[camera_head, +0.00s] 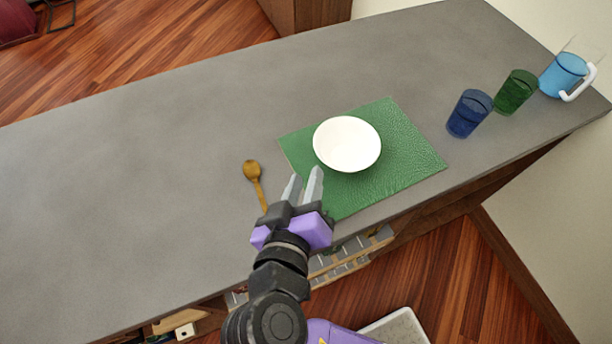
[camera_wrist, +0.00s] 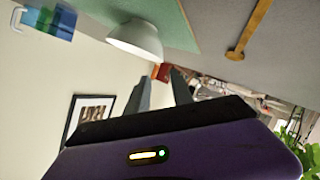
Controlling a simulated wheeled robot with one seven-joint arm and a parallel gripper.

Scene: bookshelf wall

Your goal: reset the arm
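My gripper (camera_head: 303,183) is over the front edge of the grey counter, in front of the green placemat's left part. Its two fingers are apart with nothing between them. In the wrist view the gripper (camera_wrist: 160,82) also shows two separate fingers with a gap. A white bowl (camera_head: 347,144) sits on the green placemat (camera_head: 410,158), just beyond the fingers. A wooden spoon (camera_head: 252,171) lies on the counter to the left of the placemat, and my gripper hides none of its bowl end.
The grey counter (camera_head: 130,170) is bare on the left. A blue cup (camera_head: 468,113), a green cup (camera_head: 515,91) and a pitcher with blue liquid (camera_head: 563,75) stand at the right. Open shelving (camera_head: 345,262) shows below the counter's front edge.

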